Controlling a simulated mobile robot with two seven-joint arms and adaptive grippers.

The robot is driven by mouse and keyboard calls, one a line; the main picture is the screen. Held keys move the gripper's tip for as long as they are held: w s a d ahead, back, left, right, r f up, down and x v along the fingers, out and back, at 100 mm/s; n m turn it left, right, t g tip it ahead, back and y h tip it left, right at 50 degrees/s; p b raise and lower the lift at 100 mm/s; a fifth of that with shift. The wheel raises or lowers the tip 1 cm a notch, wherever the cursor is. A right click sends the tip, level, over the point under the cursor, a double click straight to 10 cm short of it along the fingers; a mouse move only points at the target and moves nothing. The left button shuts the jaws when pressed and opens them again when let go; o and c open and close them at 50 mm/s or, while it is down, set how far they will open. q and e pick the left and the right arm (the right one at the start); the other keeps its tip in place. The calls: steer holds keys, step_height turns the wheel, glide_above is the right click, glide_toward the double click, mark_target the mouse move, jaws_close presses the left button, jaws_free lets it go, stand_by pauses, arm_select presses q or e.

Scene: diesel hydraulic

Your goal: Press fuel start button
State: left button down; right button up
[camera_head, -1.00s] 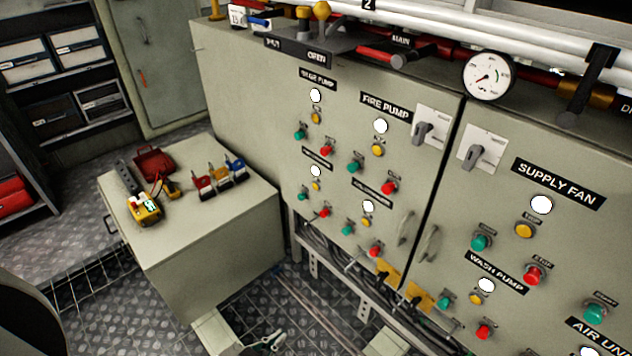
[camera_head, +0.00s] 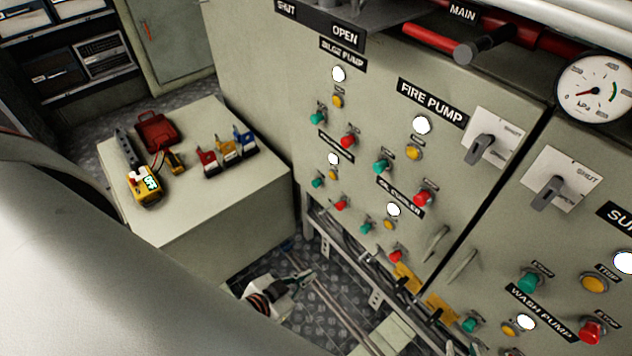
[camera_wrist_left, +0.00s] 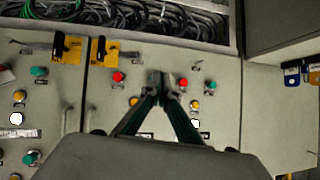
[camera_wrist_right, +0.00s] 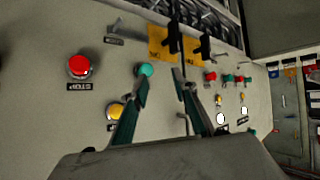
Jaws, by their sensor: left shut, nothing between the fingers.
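The grey panel (camera_head: 285,95) carries groups of green, yellow and red buttons with white lamps. Two lower-left groups have small labels I cannot read surely as fuel. One has a green button (camera_head: 317,182) and red button (camera_head: 341,205); the other has a green button (camera_head: 366,228) and red button (camera_head: 396,256). My left gripper (camera_head: 308,274) is shut and empty, low in front of the panel; in the left wrist view its tips (camera_wrist_left: 167,78) appear between two red buttons, covering the panel there. My right gripper (camera_wrist_right: 162,72) is open in the right wrist view, a green button (camera_wrist_right: 145,69) by one fingertip.
A grey cabinet (camera_head: 210,215) at left holds a yellow meter (camera_head: 145,185), a red case (camera_head: 157,132) and several padlocks (camera_head: 227,148). Yellow tags (camera_head: 405,278) and handles hang along the panel's lower edge. A pressure gauge (camera_head: 594,88) is at upper right.

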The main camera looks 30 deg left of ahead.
mark_target(316, 183)
arm_select(q)
steer(key=shift+s, duration=0.1)
arm_select(e)
steer(key=shift+o, duration=0.3)
steer(key=shift+s, duration=0.1)
steer(key=o, duration=0.3)
arm_select(q)
steer(key=w+a+f+m+g, duration=0.1)
steer(key=w+a+f+m, duration=0.25)
steer(key=w+m, duration=0.5)
steer(key=w+a+m+y, duration=0.1)
steer(key=w+a, duration=0.4)
steer(key=a, duration=0.3)
steer(key=w+a+m+y+b, duration=0.1)
steer(key=w+a+y, duration=0.1)
steer(key=w+a, duration=0.3)
steer(key=a, duration=0.2)
steer(key=shift+w+a+m, duration=0.3)
steer(key=shift+a+m, duration=0.05)
steer(key=shift+a, duration=0.05)
arm_select(e)
steer(key=shift+f, duration=0.8)
arm_select(q)
steer(key=shift+w, duration=0.1)
